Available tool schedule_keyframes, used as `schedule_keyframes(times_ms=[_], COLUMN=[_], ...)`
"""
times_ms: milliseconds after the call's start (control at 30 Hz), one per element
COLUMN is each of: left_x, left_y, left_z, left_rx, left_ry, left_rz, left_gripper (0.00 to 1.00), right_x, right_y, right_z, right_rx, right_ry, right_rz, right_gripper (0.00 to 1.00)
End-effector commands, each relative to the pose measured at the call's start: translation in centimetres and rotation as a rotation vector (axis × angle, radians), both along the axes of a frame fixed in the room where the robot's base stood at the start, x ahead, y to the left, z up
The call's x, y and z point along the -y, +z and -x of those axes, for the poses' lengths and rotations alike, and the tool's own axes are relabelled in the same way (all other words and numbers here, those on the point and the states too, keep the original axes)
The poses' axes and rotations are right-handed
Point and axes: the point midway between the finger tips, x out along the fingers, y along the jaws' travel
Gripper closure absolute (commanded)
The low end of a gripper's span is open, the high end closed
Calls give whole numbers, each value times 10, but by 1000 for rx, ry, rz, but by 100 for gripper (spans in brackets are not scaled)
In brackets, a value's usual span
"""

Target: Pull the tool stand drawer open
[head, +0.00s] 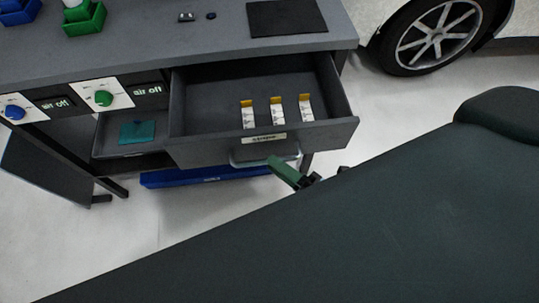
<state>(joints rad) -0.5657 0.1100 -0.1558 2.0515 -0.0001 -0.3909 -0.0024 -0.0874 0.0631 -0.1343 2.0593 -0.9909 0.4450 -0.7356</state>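The tool stand drawer (190,152) is pulled well out from under the worktop, with its inside showing. Three small white and orange boxes (277,112) stand in it. Its handle (262,154) is on the front panel, below a small label. My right gripper (274,163) is at the right part of the handle, with a green finger reaching up to it. My arm hides much of the gripper, so I cannot tell whether it is shut on the handle. My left gripper is not in view.
A blue item (205,176) lies below the drawer. An open shelf (130,153) holds a teal piece. A car wheel (437,37) stands at the upper right. My dark arm covers the lower right.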

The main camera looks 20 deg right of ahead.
Motion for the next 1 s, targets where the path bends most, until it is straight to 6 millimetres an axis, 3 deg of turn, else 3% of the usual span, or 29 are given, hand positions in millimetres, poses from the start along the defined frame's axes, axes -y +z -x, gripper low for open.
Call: schedule_keyframes(times_ms=[100, 333, 1000], left_x=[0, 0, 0], left_y=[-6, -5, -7], left_z=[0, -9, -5], left_rx=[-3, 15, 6], left_ry=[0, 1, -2], left_rz=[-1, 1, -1], left_gripper=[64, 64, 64], right_x=[10, 22, 25], right_y=[-5, -7, -8], right_z=[19, 39, 42], right_rx=[-6, -2, -17], right_ry=[0, -1, -8], right_rz=[0, 0, -16], right_gripper=[68, 68, 68])
